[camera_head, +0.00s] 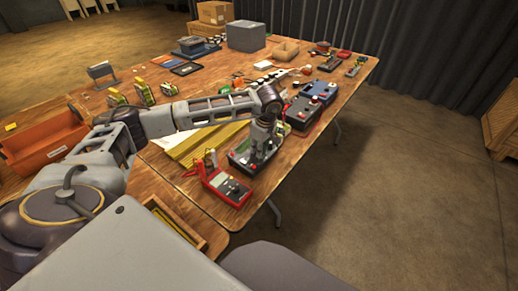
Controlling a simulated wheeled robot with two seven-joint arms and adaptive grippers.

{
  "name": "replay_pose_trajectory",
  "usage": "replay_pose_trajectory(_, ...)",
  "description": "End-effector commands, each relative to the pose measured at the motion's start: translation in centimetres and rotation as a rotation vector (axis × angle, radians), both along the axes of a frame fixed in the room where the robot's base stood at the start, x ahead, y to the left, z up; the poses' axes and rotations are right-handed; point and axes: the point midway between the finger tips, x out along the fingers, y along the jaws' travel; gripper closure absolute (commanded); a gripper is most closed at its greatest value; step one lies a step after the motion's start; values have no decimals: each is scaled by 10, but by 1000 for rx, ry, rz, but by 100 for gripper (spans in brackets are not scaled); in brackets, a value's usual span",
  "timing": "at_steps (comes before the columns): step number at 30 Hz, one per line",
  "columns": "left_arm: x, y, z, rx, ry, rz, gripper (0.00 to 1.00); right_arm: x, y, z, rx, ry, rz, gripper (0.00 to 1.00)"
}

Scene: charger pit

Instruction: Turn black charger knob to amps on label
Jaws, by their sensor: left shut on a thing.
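A charger with a dark and grey case (241,162) lies near the front edge of the wooden table. My left arm comes in from the left and reaches over it. My left gripper (258,153) points down onto the charger's top and is shut on the black knob. The gripper hides the knob, so its pointer cannot be seen. The charger's label is too small to read. My right gripper is not in view.
A red meter (228,186) with leads stands close in front of the charger. A dark box (302,112) and a blue box (322,91) stand behind it to the right. Yellow strips (196,147) lie to its left. An orange bin (45,141) is at far left. Open floor lies right.

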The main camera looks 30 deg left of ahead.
Motion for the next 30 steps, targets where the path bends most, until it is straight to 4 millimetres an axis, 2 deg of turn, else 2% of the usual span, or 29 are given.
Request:
replay_pose_trajectory(4, 1, 0, 1, 1, -3, 1, 100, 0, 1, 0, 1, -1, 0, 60)
replay_pose_trajectory(5, 1, 0, 1, 1, -3, 1, 82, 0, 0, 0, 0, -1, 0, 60)
replay_pose_trajectory(10, 1, 0, 1, 1, -2, 2, 60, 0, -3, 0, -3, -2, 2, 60)
replay_pose_trajectory(18, 0, 0, 0, 0, -1, 2, 59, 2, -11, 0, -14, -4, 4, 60)
replay_pose_trajectory(23, 0, -1, 3, 0, -1, 1, 59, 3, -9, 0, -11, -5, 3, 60)
replay_pose_trajectory(30, 1, -4, 21, 0, -4, 0, 59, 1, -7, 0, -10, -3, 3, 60)
